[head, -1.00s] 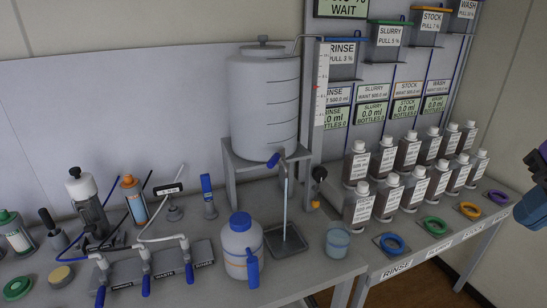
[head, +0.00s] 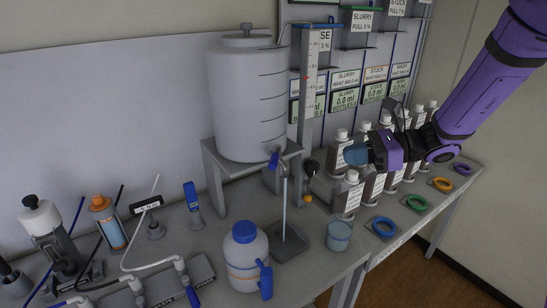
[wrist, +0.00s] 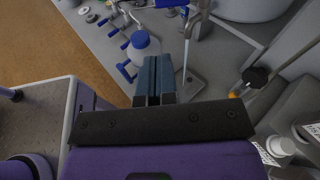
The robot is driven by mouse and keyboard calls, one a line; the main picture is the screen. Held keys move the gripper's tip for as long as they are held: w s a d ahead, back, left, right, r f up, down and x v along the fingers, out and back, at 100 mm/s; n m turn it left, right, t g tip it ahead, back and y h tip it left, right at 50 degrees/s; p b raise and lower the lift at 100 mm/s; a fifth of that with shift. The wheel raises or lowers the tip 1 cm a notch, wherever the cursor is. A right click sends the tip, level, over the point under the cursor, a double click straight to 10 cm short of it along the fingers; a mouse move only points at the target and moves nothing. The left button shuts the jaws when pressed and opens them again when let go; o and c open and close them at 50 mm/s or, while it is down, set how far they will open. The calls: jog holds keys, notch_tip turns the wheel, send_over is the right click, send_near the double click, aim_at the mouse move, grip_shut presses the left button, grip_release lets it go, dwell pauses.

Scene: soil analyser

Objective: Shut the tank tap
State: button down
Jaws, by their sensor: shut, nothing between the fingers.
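The white tank (head: 240,115) stands on a grey stand in the head view. Its tap has a blue lever (head: 273,161) at the tank's lower front. A thin pale vertical line (head: 284,200) runs below the tap to a dark square base (head: 288,243); I cannot tell whether it is a rod or liquid. My gripper (head: 354,155) is right of the tap in the picture, apart from it, shut and empty. In the wrist view its fingers (wrist: 153,66) are together, and a blue lever, probably the tap's (wrist: 171,4), shows at the top edge.
A white jug with a blue lid (head: 246,258) and a cup (head: 339,236) stand at the table's front. Several labelled bottles (head: 346,194) stand close below my gripper. A black knob (head: 311,168) is right of the tap. Valves and tubing (head: 130,290) lie at left.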

aim_at(275, 158)
jog(key=w+a+f, duration=0.1)
jog(key=a, duration=0.6)
jog(key=w+a+f+m, duration=0.1)
jog(key=w+a+f, duration=0.1)
jog(key=a, duration=0.5)
jog(key=shift+w+a+f+t, duration=0.15)
jog(key=shift+w+f+t, duration=0.05)
jog(key=shift+f+t, duration=0.1)
